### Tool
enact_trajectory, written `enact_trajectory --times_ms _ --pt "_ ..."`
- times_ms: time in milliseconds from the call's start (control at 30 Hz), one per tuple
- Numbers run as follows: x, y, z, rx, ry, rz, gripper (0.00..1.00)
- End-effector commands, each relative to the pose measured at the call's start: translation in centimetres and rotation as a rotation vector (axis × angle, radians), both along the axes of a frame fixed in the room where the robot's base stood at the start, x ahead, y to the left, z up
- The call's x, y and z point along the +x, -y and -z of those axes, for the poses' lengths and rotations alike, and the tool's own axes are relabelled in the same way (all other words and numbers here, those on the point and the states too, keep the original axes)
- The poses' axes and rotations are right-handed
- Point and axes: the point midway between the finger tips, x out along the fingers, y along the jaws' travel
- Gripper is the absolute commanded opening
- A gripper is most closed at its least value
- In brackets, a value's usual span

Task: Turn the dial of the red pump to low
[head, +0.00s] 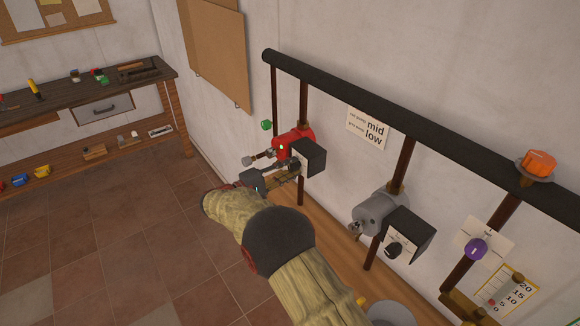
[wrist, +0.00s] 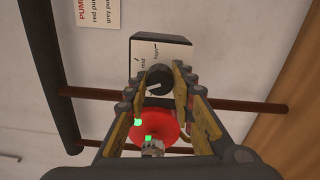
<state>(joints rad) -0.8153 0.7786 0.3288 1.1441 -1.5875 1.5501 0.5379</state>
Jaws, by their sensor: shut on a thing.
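The red pump (head: 293,138) hangs on a dark pipe by the wall, with a black box-shaped control housing (head: 312,158) on its right side. In the wrist view the red body (wrist: 158,122) shows behind my fingers, and the pale dial plate (wrist: 145,54) reads "mid" and "high". The black dial (wrist: 158,75) has a white mark pointing left and slightly down. My gripper (wrist: 160,82) is shut on the dial, one finger on each side. It also shows in the head view (head: 288,170). Any "low" label is hidden in the wrist view.
A grey pump (head: 372,212) with its own dial (head: 394,250) stands to the right. A purple knob (head: 475,249) and an orange knob (head: 540,163) are farther right. A workbench (head: 80,92) is at left; the tiled floor (head: 110,235) is clear.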

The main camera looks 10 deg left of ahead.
Motion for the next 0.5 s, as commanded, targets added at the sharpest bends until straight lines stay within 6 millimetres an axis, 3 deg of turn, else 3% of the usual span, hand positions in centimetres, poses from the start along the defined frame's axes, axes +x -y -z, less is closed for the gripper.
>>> enact_trajectory --times_ms 500 --pt "0.06 -0.16 -0.06 -0.023 -0.02 -0.004 0.0"
